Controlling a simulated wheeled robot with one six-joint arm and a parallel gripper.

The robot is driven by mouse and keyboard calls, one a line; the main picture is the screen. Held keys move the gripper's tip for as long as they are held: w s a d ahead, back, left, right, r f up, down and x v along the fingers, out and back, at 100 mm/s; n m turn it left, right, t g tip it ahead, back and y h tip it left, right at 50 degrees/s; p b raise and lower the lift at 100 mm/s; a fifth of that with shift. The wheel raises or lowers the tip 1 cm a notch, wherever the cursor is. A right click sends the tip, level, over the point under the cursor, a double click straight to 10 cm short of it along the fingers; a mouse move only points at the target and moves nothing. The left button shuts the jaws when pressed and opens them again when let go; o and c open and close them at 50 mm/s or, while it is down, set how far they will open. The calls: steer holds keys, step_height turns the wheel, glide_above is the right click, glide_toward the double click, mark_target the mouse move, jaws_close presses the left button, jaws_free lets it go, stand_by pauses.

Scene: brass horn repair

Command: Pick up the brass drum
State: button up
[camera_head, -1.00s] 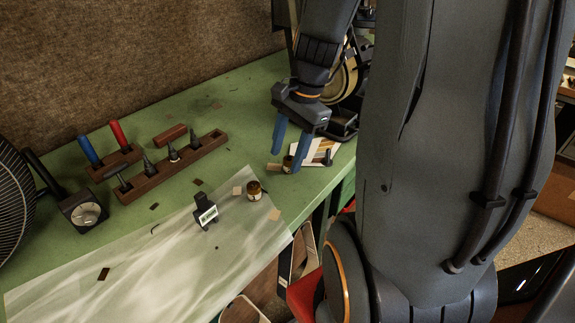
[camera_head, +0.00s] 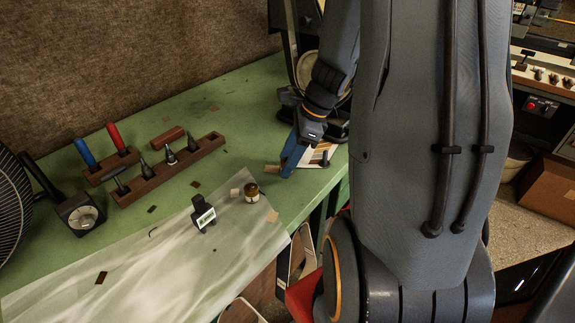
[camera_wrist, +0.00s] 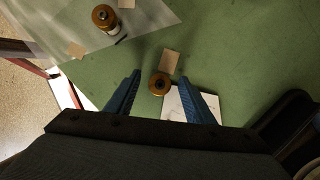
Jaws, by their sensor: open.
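A small round brass drum (camera_wrist: 159,83) stands on the green bench in the wrist view, between the tips of my two blue fingers. I see its top with a dark centre. My gripper (camera_wrist: 160,94) is open, with a finger on each side and gaps to the drum. I cannot tell how high the fingertips are above the bench. In the head view my gripper (camera_head: 286,174) points down at the bench's right side, its fingers overlapping, and the drum is hidden behind them.
A brown jar (camera_head: 251,192) with a pale label and a black labelled block (camera_head: 203,214) stand nearby. A tan card (camera_head: 273,171) and a printed sheet (camera_head: 318,154) lie beside my gripper. A wooden tool rack (camera_head: 170,168) is farther left. The bench's front edge is close.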

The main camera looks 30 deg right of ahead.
steer(key=shift+w+a+f, duration=0.1)
steer(key=shift+a+f, duration=0.05)
steer(key=shift+f, duration=0.2)
steer(key=shift+c, duration=0.3)
steer(key=c, duration=1.1)
steer(key=shift+r, duration=0.1)
jaws_close()
step_height(320, 180, up, 10)
steer(key=shift+f, duration=0.1)
